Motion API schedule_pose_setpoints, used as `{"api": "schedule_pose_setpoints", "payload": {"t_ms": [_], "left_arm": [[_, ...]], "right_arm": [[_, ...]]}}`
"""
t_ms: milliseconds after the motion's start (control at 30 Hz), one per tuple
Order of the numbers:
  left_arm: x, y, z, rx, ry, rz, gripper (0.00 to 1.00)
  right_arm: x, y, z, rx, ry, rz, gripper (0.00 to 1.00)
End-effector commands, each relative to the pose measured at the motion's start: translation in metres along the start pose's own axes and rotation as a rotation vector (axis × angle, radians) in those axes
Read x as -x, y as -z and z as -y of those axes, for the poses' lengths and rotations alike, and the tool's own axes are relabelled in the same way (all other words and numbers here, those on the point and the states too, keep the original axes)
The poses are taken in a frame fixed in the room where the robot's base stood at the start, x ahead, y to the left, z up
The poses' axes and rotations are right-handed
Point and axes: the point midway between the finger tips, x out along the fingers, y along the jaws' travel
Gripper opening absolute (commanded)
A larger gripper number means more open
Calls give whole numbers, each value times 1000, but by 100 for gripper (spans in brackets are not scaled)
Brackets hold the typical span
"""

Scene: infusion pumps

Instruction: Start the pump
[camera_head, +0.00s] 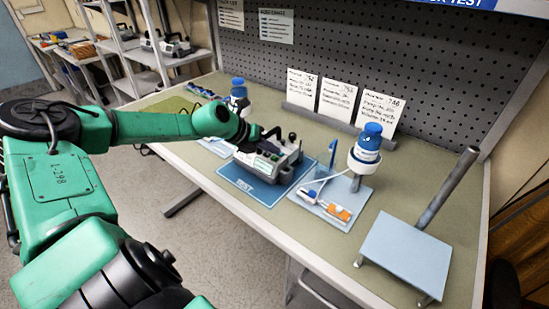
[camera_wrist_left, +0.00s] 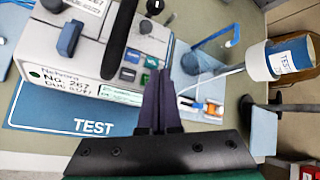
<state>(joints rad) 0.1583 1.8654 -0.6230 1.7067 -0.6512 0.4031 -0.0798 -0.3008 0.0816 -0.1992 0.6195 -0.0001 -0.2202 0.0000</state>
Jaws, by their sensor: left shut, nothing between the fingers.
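The infusion pump (camera_head: 268,160) is a pale grey box with a dark handle. It stands on a blue mat marked TEST (camera_head: 243,183). My left gripper (camera_head: 257,134) is over the pump in the head view. In the left wrist view its fingers (camera_wrist_left: 160,80) are together and empty, in front of the pump's button side. Whether they touch the pump cannot be told. My right gripper is not in view.
A blue-capped bottle (camera_head: 368,140) is held on a stand right of the pump, with a tray (camera_head: 340,195) below holding tubing and an orange item. An empty plate with a slanted post (camera_head: 405,255) stands further right. Written cards (camera_head: 337,97) line the back.

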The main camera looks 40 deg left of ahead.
Motion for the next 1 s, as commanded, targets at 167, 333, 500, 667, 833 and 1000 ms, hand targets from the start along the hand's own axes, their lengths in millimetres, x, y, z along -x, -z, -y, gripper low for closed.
{"api": "schedule_pose_setpoints", "payload": {"t_ms": [167,333,500,667,833,1000], "left_arm": [[0,0,0,0,0,0,0],[0,0,0,0,0,0,0],[0,0,0,0,0,0,0],[0,0,0,0,0,0,0],[-5,4,-4,0,0,0,0],[-6,4,-4,0,0,0,0]], "right_arm": [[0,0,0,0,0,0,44],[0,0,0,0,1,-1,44],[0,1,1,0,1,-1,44],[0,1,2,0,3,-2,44],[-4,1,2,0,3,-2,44],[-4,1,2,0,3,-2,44]]}}
